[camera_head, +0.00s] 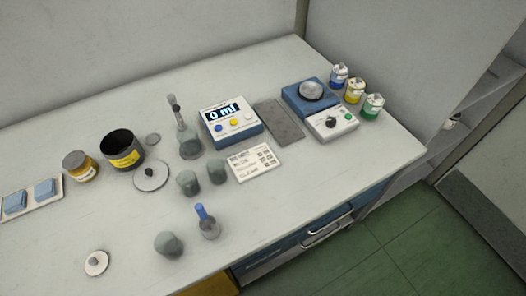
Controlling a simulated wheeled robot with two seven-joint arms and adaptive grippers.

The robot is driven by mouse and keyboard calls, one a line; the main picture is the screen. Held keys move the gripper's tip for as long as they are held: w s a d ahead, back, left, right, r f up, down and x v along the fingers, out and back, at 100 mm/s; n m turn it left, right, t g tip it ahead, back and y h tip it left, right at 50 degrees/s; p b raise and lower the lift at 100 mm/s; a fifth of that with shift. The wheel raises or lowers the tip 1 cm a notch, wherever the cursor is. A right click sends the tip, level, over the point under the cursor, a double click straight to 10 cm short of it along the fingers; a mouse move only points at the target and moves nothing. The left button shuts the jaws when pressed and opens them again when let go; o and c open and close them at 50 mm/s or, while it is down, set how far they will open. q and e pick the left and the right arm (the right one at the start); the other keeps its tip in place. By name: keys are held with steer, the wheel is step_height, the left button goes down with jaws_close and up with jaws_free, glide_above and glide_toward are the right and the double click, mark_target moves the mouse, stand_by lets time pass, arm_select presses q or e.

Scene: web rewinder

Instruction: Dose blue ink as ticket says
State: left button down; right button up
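A white ticket card (254,163) lies on the worktop; its printed lines are too small to read. Behind it stands a blue-and-white dosing unit (235,128) whose display reads "0 ml". A small jar with a blue band (338,77) stands at the back right beside a yellow-banded jar (354,91) and a green-banded jar (372,107). A small grey vessel with a blue upright top (207,224) stands near the front edge. Neither gripper is in view.
Grey beakers (188,183), a flask (189,141), an open dark pot (121,149) and a yellow-labelled jar (80,165) stand left of centre. A blue device with a round plate (311,92) stands right. The right front worktop is clear.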

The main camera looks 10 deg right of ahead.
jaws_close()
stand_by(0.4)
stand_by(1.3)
